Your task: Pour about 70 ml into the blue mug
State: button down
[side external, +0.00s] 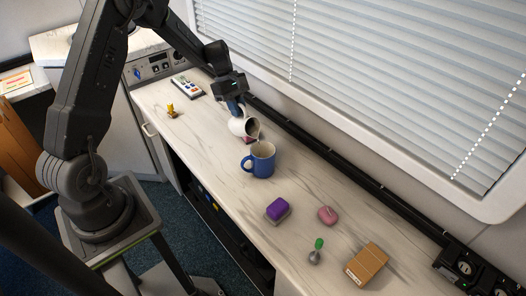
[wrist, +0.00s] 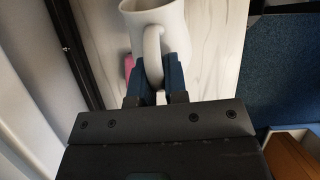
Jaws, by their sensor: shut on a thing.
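The blue mug (side external: 260,160) stands upright on the marble-patterned counter, its handle to the left. A white pitcher (side external: 238,126) is just behind it, tilted with its dark opening toward the mug. My gripper (side external: 235,106) is shut on the pitcher's handle. In the wrist view, the blue fingers of my gripper (wrist: 157,85) close around the handle of the white pitcher (wrist: 172,22). No stream of liquid shows, and the levels inside the mug and pitcher cannot be told. The blue mug does not show in the wrist view.
Toward the front of the counter (side external: 215,165) are a purple-topped block (side external: 277,209), a pink item (side external: 327,215), a green-tipped item (side external: 317,250) and a cardboard box (side external: 367,264). A remote (side external: 186,86) and a small yellow figure (side external: 171,110) lie farther back. A black rail (side external: 310,148) runs along the wall.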

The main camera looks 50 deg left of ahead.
jog(key=shift+d+r+y+p, duration=0.45)
jog(key=shift+r+y, duration=0.1)
jog(key=shift+y, duration=0.15)
dwell(0.5)
jog(key=shift+d+f+y, duration=0.15)
jog(key=shift+d+y, duration=0.15)
jog(key=shift+d, duration=0.25)
jog(key=shift+a, duration=0.2)
jog(key=a+f+h, duration=0.2)
jog(key=h, duration=0.1)
jog(key=shift+s+a, duration=0.1)
jog(key=shift+a, duration=0.15)
jog(key=shift+a+f+h, duration=0.1)
jog(key=shift+f+h, duration=0.1)
jog(key=shift+h, duration=0.4)
jog(key=shift+a+f+h, duration=0.35)
jog(key=shift+f+h, duration=0.3)
jog(key=shift+h, duration=0.1)
jog(key=shift+a+f+h, duration=0.3)
jog(key=shift+f+h, duration=0.35)
jog(key=shift+h, duration=0.1)
